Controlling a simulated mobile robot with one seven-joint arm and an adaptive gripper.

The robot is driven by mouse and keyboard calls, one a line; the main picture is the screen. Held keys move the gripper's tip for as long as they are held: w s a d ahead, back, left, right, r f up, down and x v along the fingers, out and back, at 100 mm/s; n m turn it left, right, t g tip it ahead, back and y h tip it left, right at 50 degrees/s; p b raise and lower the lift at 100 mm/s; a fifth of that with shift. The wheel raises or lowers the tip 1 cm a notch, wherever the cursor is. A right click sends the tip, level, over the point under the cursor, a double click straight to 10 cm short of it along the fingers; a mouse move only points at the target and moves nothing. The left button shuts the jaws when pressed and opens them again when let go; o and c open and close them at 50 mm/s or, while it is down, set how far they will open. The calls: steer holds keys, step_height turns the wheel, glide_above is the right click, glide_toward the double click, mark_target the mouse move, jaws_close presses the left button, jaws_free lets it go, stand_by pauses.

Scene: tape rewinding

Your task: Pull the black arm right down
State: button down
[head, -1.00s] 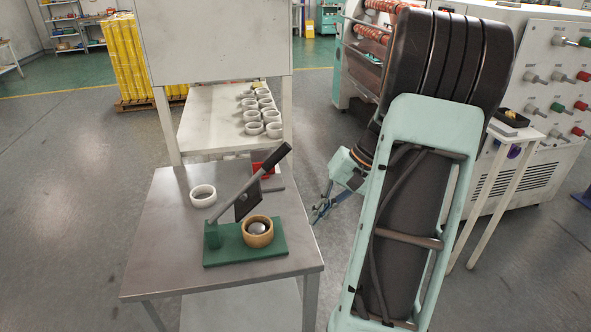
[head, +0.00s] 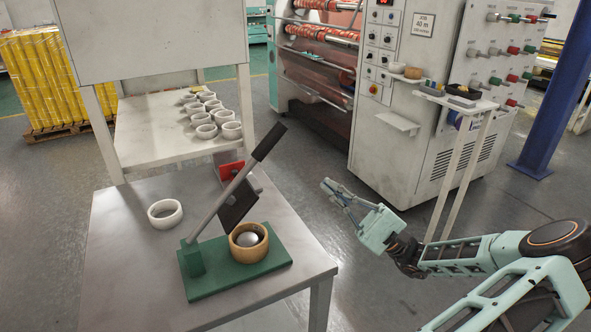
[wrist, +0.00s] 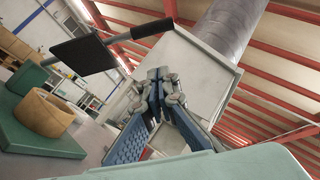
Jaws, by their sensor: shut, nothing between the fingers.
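The black arm (head: 268,142) is the black grip on a grey lever that slants up and to the right from a green base (head: 240,270). A dark square plate (head: 238,208) hangs from the lever, above and left of a tan ring (head: 248,254) that sits around a silver dome (head: 248,240). In the wrist view the black grip (wrist: 153,28) is raised at the top, with the plate (wrist: 84,55) to its left. My gripper (head: 325,184) is shut and empty, to the right of the press and apart from it. Its fingers (wrist: 160,75) meet in the wrist view.
The press stands on a metal table (head: 120,270), with a loose white ring (head: 165,213) on it. A red block (head: 231,171) is behind the lever. A shelf (head: 150,140) holds several white rings. A grey machine (head: 420,150) stands at the back right.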

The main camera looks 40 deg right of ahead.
steer(key=s+a+r+x, duration=0.1)
steer(key=s+a+x, duration=0.1)
steer(key=x, duration=1)
steer(key=shift+r, duration=0.2)
steer(key=shift+w+a+r+p, duration=0.1)
steer(key=shift+w+p, duration=0.05)
steer(key=shift+p, duration=0.2)
steer(key=a+r+n+g+p, duration=0.1)
steer(key=r+p, duration=0.1)
steer(key=p, duration=0.1)
steer(key=a+r+n+g+p, duration=0.1)
steer(key=a+r+p, duration=0.1)
steer(key=p, duration=0.1)
steer(key=w+a+r+n+g+y+p, duration=0.1)
steer(key=a+r+p, duration=0.1)
steer(key=p, duration=0.1)
steer(key=shift+w+r+n+g+p, duration=0.1)
steer(key=shift+r+n+g+p, duration=0.2)
steer(key=shift+g+p, duration=0.1)
steer(key=w+a+r+n+g+h+p, duration=0.1)
steer(key=w+a+r+n+g+p, duration=0.1)
steer(key=a+p, duration=0.5)
steer(key=shift+a+r+n+g+p, duration=0.4)
steer(key=shift+r+n+g+p, duration=0.15)
steer(key=shift+r, duration=0.2)
